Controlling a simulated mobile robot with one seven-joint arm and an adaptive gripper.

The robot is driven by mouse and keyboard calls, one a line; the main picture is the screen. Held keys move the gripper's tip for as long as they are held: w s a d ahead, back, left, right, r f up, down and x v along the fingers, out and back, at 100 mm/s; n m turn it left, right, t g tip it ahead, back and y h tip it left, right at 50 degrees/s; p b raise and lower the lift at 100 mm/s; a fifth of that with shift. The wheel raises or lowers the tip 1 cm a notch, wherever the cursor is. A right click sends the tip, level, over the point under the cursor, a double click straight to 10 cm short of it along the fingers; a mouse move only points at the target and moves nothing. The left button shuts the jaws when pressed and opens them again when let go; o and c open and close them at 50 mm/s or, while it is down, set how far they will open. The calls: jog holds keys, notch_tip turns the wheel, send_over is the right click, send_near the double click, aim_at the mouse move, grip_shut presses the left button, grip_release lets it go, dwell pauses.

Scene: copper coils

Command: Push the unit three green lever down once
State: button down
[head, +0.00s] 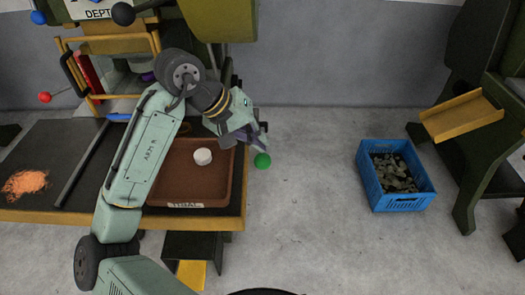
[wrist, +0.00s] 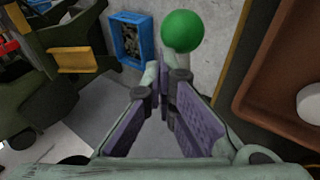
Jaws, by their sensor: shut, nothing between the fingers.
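The green lever knob (head: 262,160) is a round green ball just off the right edge of the table in the head view. In the wrist view the green knob (wrist: 182,31) is just past my fingertips. My gripper (head: 257,137) is shut and empty, close above and beside the knob. In the wrist view my gripper (wrist: 165,75) has its fingers together at the tips, below the knob in the picture. I cannot tell whether they touch it. The lever's rod is mostly hidden.
A brown tray (head: 170,190) holding a white round piece (head: 202,156) sits on the table. A black lever knob (head: 123,14) and a red one (head: 44,97) are at the upper left. A blue crate (head: 367,180) stands on the floor at right, with clear floor between.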

aim_at(259, 156)
jog(key=shift+s+f+b, duration=0.25)
jog(key=shift+f+b, duration=0.15)
jog(key=shift+f, duration=0.3)
jog(key=shift+s+f+b, duration=0.25)
jog(key=shift+f+b, duration=0.15)
jog(key=shift+f, duration=0.25)
jog(key=shift+s+f+b, duration=0.25)
jog(key=shift+f+b, duration=0.15)
jog(key=shift+f, duration=0.3)
dwell(1.6)
dwell(0.5)
jog(key=shift+w+r+p, duration=0.35)
jog(key=shift+r+p, duration=0.55)
jog(key=shift+w+r+p, duration=0.35)
jog(key=shift+r+p, duration=0.6)
jog(key=shift+w+r+p, duration=0.35)
jog(key=shift+r+p, duration=0.55)
jog(key=r+p, duration=0.1)
jog(key=w+r+p, duration=0.1)
jog(key=r+p, duration=0.2)
jog(key=p, duration=0.1)
jog(key=shift+w+r, duration=0.35)
jog(key=shift+a, duration=0.1)
